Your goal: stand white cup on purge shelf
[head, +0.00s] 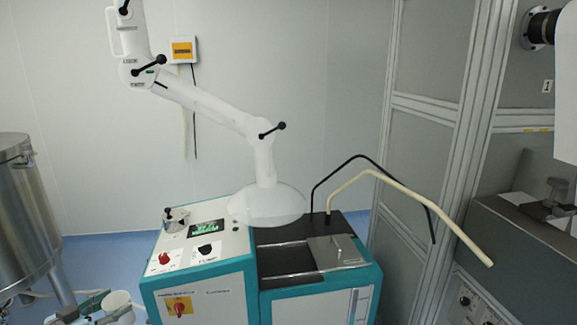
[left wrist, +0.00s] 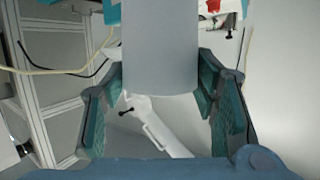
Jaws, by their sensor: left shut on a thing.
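The white cup (head: 117,299) shows at the bottom left of the head view, held in my left gripper (head: 110,308). In the left wrist view the cup (left wrist: 160,55) is a plain pale cylinder between the two green-padded fingers of my left gripper (left wrist: 160,85). The fingers are closed on its sides, and its far end runs out of the top of that view. My right gripper is not in view. I cannot tell which surface is the purge shelf.
A teal and white machine (head: 200,274) with a white extraction arm (head: 215,112) stands in the middle. A steel vessel (head: 22,205) is at the left. Bent black (head: 340,168) and cream (head: 420,200) tubes reach right. A grey machine (head: 520,240) is at the right.

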